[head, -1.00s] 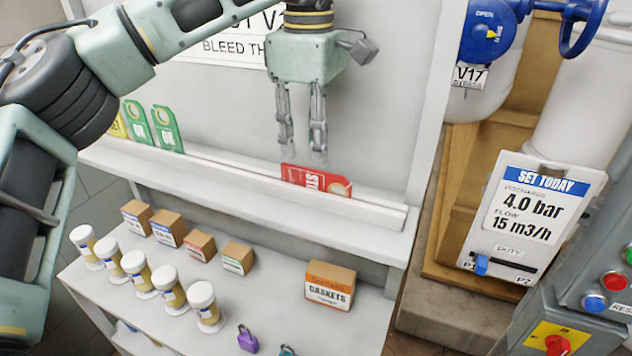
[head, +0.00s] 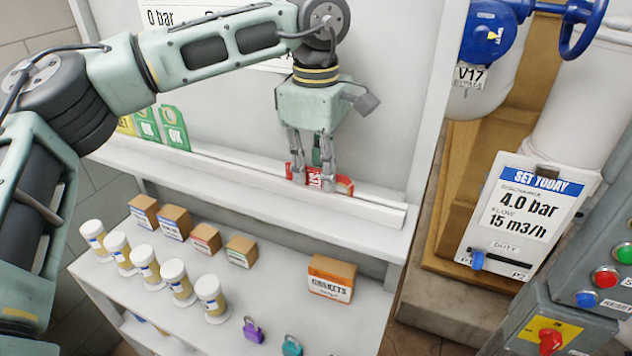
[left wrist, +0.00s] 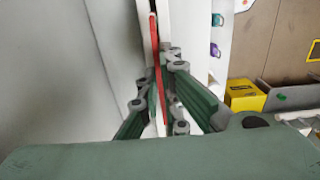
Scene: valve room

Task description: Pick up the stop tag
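The red stop tag (head: 343,186) stands on the narrow ledge at the foot of the white panel, partly hidden by my left gripper (head: 313,181). That gripper points down, with its fingers at the middle of the tag. In the left wrist view the tag (left wrist: 155,60) shows edge-on as a thin red strip. The fingers of my left gripper (left wrist: 163,95) converge closely on both sides of it and look shut on it. The tag still appears down at the ledge. My right gripper is not in view.
Green OK tags (head: 174,128) stand at the ledge's left end. The lower shelf holds white-capped jars (head: 145,265), small boxes, a gaskets box (head: 331,280) and padlocks (head: 253,330). A set-today board (head: 520,220) and a control box (head: 600,270) stand at the right.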

